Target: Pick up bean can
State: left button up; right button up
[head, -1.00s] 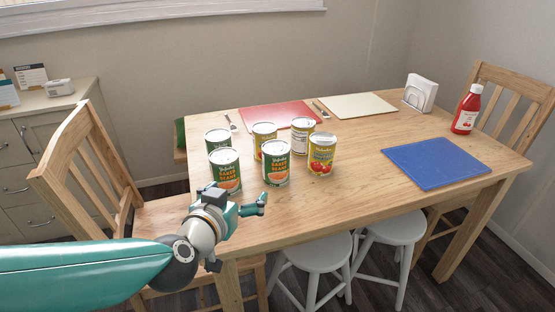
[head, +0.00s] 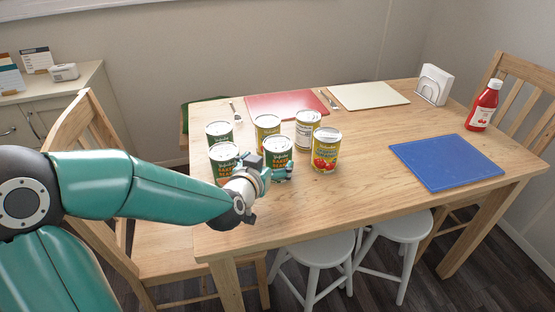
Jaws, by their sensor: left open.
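Several cans stand upright in a group on the left part of the wooden table. Two green baked bean cans are at the front: one at the left (head: 222,153) and one in the middle (head: 279,149). Another green can (head: 219,133) stands behind the left one. Yellow-labelled cans stand behind and to the right, one with red tomatoes on its label (head: 325,153). My right gripper does not show.
The table (head: 330,207) has a red mat (head: 286,105), a cream mat (head: 368,96) and a blue mat (head: 446,163). A ketchup bottle (head: 483,107) and a napkin holder (head: 433,85) stand at the right. White stools (head: 315,250) are below the front edge. A chair (head: 88,140) is at the left.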

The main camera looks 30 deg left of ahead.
pick_arm(q)
jog(key=shift+d+r+x, duration=0.1)
jog(key=shift+x, duration=1.55)
jog(key=shift+d+r+x, duration=0.1)
jog(key=shift+x, duration=1.55)
jog(key=shift+c, duration=0.3)
jog(key=c, duration=1.3)
jog(key=shift+w+r, duration=0.1)
jog(key=shift+r, duration=0.05)
jog(key=shift+c, duration=1)
